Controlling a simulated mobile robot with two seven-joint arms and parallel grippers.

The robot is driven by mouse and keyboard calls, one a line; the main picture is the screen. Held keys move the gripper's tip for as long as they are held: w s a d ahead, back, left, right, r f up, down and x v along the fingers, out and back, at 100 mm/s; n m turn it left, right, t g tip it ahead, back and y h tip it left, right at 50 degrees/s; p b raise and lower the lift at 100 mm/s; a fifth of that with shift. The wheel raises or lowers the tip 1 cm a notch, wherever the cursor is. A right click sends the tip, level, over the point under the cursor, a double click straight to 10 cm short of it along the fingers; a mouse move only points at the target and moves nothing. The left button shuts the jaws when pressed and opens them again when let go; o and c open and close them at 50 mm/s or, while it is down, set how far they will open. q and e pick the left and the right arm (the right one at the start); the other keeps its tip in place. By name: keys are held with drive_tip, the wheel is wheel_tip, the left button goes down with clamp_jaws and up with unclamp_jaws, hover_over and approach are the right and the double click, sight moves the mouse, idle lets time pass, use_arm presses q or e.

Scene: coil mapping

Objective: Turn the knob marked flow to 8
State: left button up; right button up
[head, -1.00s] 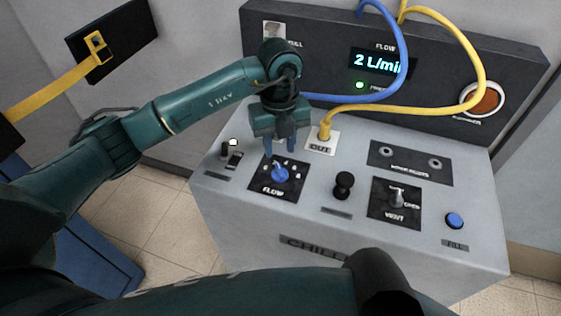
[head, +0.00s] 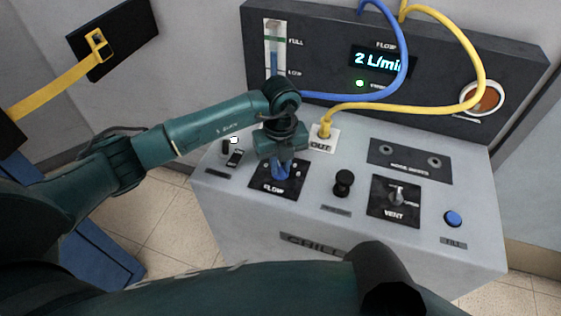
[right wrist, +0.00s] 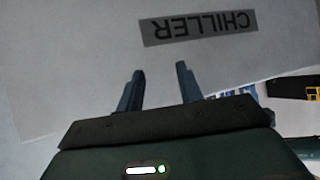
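The blue flow knob (head: 281,173) sits on a black plate marked FLOW (head: 273,187) on the sloping chiller panel. My left gripper (head: 281,174) is directly over the knob, with its fingers down at it. The gripper and fingers hide most of the knob and its scale, so I cannot tell where it points or whether the fingers press on it. The display (head: 378,60) reads 2 L/min. My right gripper (right wrist: 160,70) is open and empty in the right wrist view, before the chiller front with its CHILLER label (right wrist: 200,27).
A black knob (head: 343,183), the VENT switch (head: 397,195) and a blue button (head: 453,218) stand right of the flow plate. Small switches (head: 235,157) are at its left. A yellow hose (head: 430,109) and a blue hose (head: 360,97) arch behind.

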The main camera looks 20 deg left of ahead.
use_arm(q)
clamp_jaws()
